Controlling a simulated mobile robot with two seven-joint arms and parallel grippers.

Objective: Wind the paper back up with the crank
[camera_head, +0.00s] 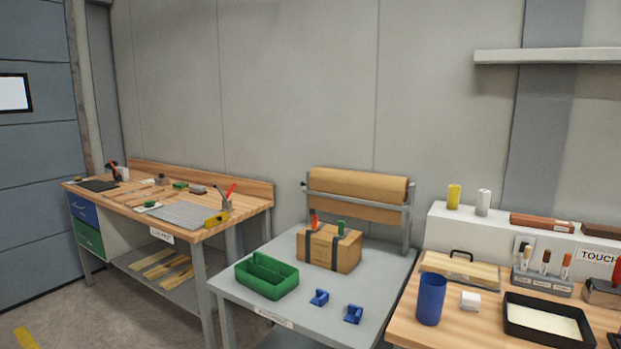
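A roll of brown paper (358,185) sits in a grey metal stand (406,232) at the back of the grey middle table (225,282). A length of paper (350,209) hangs below the roll behind a horizontal bar. Small fittings show at both ends of the roll, but I cannot make out which is the crank. Neither of my grippers is in view.
A cardboard box (342,254) with dark straps stands before the roll. A green tray (267,280) and two blue holders (319,297) are nearer. A wooden workbench (255,203) stands left; another wooden table (458,333) with a blue cup (430,299) stands right.

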